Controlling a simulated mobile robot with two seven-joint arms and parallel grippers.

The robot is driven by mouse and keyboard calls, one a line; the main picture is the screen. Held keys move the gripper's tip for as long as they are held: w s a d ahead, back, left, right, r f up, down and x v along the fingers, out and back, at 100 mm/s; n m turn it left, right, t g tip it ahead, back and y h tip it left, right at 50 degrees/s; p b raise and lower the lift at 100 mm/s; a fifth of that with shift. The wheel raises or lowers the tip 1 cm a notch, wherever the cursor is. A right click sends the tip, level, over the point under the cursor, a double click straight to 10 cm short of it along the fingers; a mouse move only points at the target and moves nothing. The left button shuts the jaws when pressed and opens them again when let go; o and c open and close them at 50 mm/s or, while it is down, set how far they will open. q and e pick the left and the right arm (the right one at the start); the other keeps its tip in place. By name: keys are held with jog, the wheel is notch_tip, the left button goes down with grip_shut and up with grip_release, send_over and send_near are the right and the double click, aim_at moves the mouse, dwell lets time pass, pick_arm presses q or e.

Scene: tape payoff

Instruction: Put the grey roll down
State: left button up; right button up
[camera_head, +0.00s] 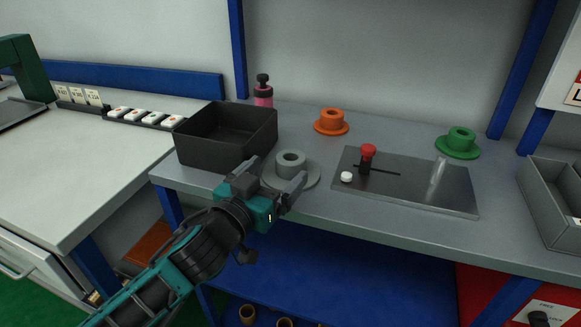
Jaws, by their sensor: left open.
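The grey roll (291,161) sits on a grey round base (311,180) on the bench top, right of the black bin. Its core faces up. My left gripper (277,178) is open, at the near side of the roll, with its fingers reaching toward the roll and partly covering the base. I cannot tell whether a finger touches the roll. My right gripper is not in view.
A black bin (225,150) stands to the left. An orange roll (331,121) and a green roll (459,142) stand at the back. A metal plate (430,188) with a red knob (368,151) lies to the right. A grey tray (546,200) is at far right.

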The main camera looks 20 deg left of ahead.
aim_at(291, 154)
pick_arm(q)
jog(key=shift+w+d, duration=0.2)
jog(key=shift+w, duration=0.9)
jog(key=shift+w+d, duration=0.25)
jog(key=shift+w, duration=0.9)
jog(key=shift+w+d, duration=0.2)
jog(key=shift+w, duration=0.9)
jog(key=c, duration=1.3)
jog(key=shift+o, duration=0.2)
jog(key=shift+r, duration=0.1)
jog(key=shift+r, duration=0.2)
jog(key=s+a, duration=0.3)
jog(key=s, duration=1.4)
jog(key=shift+s+a, duration=0.2)
jog(key=shift+s, duration=0.15)
